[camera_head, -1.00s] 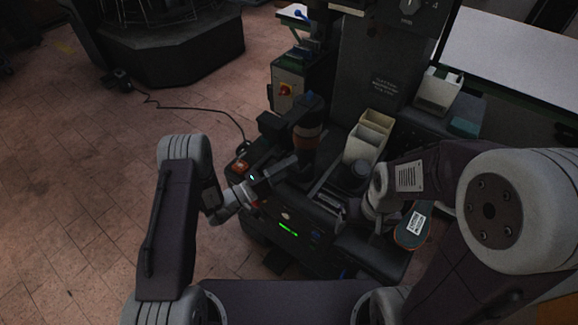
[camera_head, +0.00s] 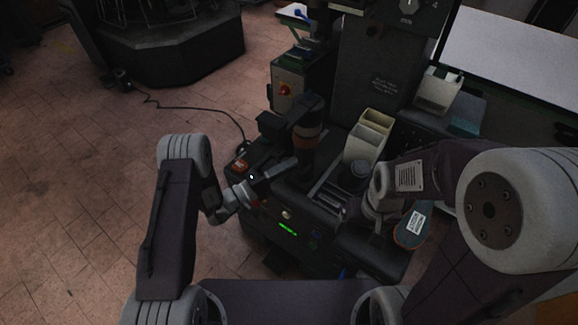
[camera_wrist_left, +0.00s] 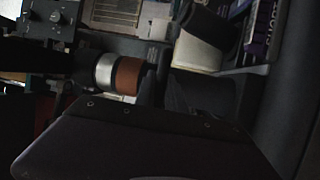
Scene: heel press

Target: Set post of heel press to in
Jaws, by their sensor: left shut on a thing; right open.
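The heel press (camera_head: 352,75) is a tall dark machine in the middle of the head view. Its post (camera_head: 309,118) looks like a dark upright cylinder with a copper-brown band. In the left wrist view the post (camera_wrist_left: 128,76) lies sideways, with a silver and a copper band. My left gripper (camera_head: 292,165) reaches in from the left to the foot of the post and is shut on it. The exact grip is hidden, and the dark gripper body fills the lower wrist view. My right gripper (camera_head: 372,212) is open over the right front of the machine, its fingers mostly hidden.
Cream bins (camera_head: 366,140) stand right of the post. An orange-edged dark pad with a white label (camera_head: 413,226) lies beside my right wrist.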

